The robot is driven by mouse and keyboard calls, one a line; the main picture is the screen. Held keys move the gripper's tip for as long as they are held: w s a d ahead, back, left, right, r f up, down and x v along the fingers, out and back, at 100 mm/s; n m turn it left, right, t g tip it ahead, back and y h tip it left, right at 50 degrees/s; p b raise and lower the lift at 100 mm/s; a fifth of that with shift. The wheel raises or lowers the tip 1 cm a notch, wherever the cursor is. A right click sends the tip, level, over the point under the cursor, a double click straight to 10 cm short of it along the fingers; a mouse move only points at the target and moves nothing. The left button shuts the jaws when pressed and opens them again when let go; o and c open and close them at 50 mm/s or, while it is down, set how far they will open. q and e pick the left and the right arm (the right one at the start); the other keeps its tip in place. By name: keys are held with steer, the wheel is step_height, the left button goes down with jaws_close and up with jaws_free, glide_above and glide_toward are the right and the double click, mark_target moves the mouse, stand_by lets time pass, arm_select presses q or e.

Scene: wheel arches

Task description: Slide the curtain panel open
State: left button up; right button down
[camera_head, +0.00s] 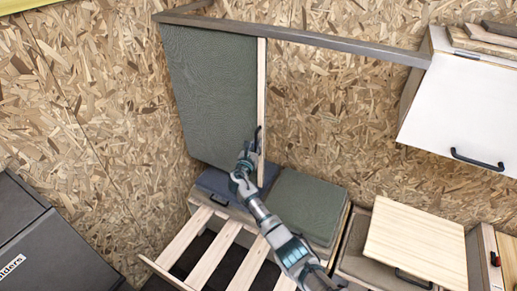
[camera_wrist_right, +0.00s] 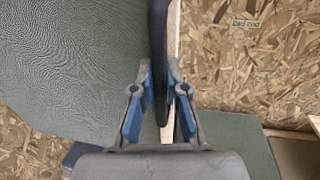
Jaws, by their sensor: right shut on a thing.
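The curtain panel (camera_head: 212,98) is a grey-green sheet with a pale wooden strip down its right edge. It hangs below a grey rail (camera_head: 300,37) on the chipboard wall, at the left part of the rail. My right gripper (camera_head: 254,146) is at the lower part of the strip. In the right wrist view, the right gripper (camera_wrist_right: 160,104) is shut on a dark handle (camera_wrist_right: 159,60) beside the wooden strip (camera_wrist_right: 173,40). The panel fabric (camera_wrist_right: 75,60) fills the left of that view. My left gripper is not in view.
A green cushion (camera_head: 308,205) lies below the panel, with a slatted wooden frame (camera_head: 215,255) in front. A white cabinet door (camera_head: 465,105) with a black handle stands at the right. A light wooden board (camera_head: 415,243) is at the lower right. Bare wall lies right of the panel.

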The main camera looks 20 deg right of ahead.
steer(key=shift+w+a, duration=0.1)
steer(key=shift+a, duration=0.15)
steer(key=shift+d, duration=0.2)
steer(key=c, duration=1.4)
jaws_free()
steer(key=shift+c, duration=0.2)
steer(key=shift+o, duration=1.3)
steer(key=shift+w+f, duration=0.15)
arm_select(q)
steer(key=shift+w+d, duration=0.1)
arm_select(e)
steer(key=v, duration=1.2)
steer(key=shift+w+a, duration=0.2)
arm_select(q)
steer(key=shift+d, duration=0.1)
arm_select(e)
steer(key=shift+d, duration=0.15)
steer(key=shift+f, duration=0.1)
